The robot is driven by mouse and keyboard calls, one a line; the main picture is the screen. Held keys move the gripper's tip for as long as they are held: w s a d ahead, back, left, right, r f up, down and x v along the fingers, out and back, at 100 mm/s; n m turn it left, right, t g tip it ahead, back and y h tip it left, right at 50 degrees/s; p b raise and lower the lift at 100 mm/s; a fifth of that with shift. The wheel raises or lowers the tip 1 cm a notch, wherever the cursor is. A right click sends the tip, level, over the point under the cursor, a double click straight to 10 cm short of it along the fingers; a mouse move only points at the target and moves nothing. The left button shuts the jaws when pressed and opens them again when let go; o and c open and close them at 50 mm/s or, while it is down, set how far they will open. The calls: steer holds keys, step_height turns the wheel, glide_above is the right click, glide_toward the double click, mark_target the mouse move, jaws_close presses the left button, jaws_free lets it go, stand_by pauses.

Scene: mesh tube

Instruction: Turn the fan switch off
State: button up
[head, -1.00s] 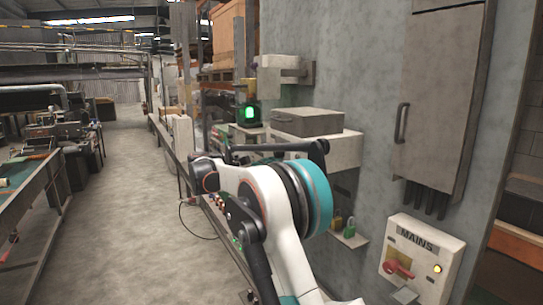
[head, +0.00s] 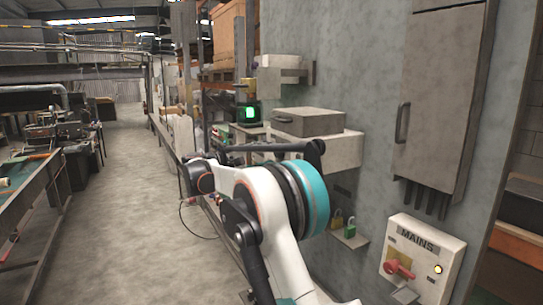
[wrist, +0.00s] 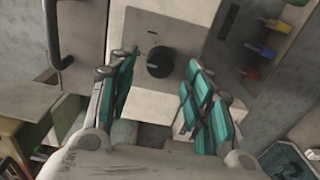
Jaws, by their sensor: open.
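In the wrist view a black round knob (wrist: 160,62) with a small mark above it sits on a pale box face. I take it to be the fan switch, though I can read no label. My gripper (wrist: 161,72) is open, its teal-padded fingers to the left and right of the knob. The knob shows between them, with a visible gap on each side. I cannot tell how far the fingertips are from the box face. In the head view my arm hides the gripper and the knob.
A MAINS box (head: 420,262) with a red handle (head: 399,269) and a lit yellow lamp is on the wall at right. A grey cabinet (head: 440,100) hangs above it. Padlocks (head: 349,228) stand on a small shelf. Coloured parts (wrist: 265,50) are right of the knob. The aisle floor (head: 120,200) is clear.

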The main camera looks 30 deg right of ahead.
steer(key=a, duration=1)
steer(key=shift+s+a, duration=0.15)
steer(key=s+d+f+n+t+y+b, duration=0.15)
steer(key=s+f+y+b, duration=0.35)
steer(key=s, duration=0.5)
steer(key=s+f+t+y+b, duration=0.2)
steer(key=s+f+y+b, duration=0.2)
steer(key=s+f, duration=0.5)
steer(key=s+a+f+m+t+y+b, duration=0.1)
steer(key=s+a+f+y+b, duration=0.3)
steer(key=s+f, duration=0.7)
steer(key=s+a+f+m+t+y+b, duration=0.1)
steer(key=s+a+f+t+y+b, duration=0.1)
steer(key=s+a+f+y+b, duration=0.3)
steer(key=s+a+f, duration=0.3)
steer(key=s+f, duration=0.4)
steer(key=s, duration=0.2)
steer(key=shift+a, duration=0.15)
